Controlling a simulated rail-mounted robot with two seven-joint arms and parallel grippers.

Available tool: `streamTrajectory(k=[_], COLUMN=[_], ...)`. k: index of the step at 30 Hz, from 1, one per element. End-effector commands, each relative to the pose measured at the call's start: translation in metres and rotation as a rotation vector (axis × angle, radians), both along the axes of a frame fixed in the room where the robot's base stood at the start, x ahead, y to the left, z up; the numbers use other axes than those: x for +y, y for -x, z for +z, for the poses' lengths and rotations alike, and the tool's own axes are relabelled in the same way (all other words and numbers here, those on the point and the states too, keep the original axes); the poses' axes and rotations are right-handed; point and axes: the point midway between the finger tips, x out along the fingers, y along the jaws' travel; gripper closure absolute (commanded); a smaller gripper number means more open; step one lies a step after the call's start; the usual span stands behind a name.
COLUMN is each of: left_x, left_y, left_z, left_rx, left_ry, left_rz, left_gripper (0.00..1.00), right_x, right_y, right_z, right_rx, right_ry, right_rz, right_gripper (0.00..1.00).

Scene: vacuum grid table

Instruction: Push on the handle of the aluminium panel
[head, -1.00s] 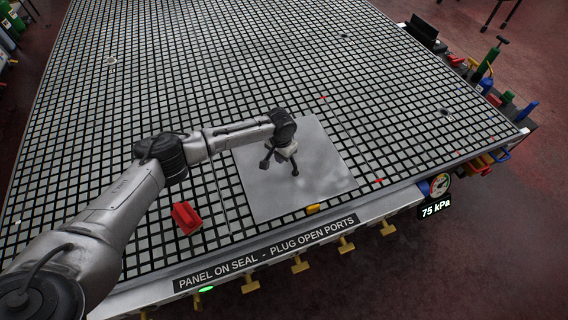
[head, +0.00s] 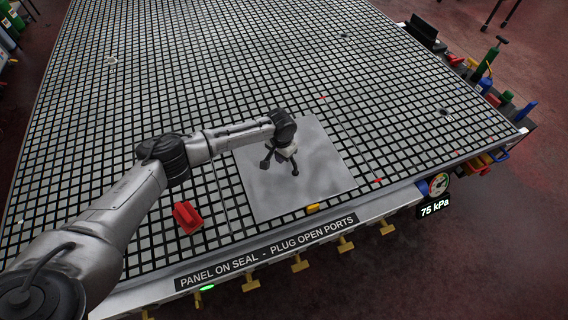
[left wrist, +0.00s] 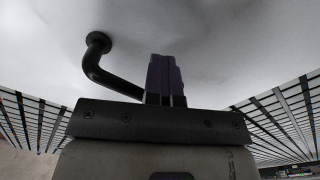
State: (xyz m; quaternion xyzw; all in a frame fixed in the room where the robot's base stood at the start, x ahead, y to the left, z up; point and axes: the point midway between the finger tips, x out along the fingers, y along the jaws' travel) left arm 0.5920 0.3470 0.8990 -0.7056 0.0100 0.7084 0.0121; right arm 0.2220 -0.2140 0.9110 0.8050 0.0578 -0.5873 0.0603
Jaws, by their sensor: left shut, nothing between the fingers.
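The aluminium panel (head: 322,188) lies flat on the near part of the grid table. A dark bent handle (head: 266,161) stands on it, partly covered by my left gripper (head: 288,153). In the left wrist view the handle (left wrist: 97,58) shows as a black bar with a round foot on the panel's grey face (left wrist: 235,50). The bar runs behind my left gripper (left wrist: 164,75), whose two fingers are shut together with nothing between them. The fingers are right beside the bar; I cannot tell whether they touch it. My right gripper is out of view.
A red block (head: 187,216) lies on the grid left of the panel. A small yellow piece (head: 313,208) sits at its near edge. A gauge (head: 439,184) reads 75 kPa, and several yellow handles line the front edge. Bottles and tools stand at the right. The grid behind is mostly free.

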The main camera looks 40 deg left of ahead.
Motion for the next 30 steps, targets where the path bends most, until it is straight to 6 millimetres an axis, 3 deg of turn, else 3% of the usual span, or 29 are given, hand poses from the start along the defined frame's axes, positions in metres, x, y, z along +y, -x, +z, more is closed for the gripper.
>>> streamTrajectory(k=[30], left_x=[-0.0052], left_y=[-0.0032], left_z=[0.0035], left_rx=[-0.012], left_ry=[0.009], left_rz=[-0.004], left_gripper=[1.00], right_x=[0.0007], right_y=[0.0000], right_z=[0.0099], right_rx=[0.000], right_ry=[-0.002], right_rz=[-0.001], right_gripper=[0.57])
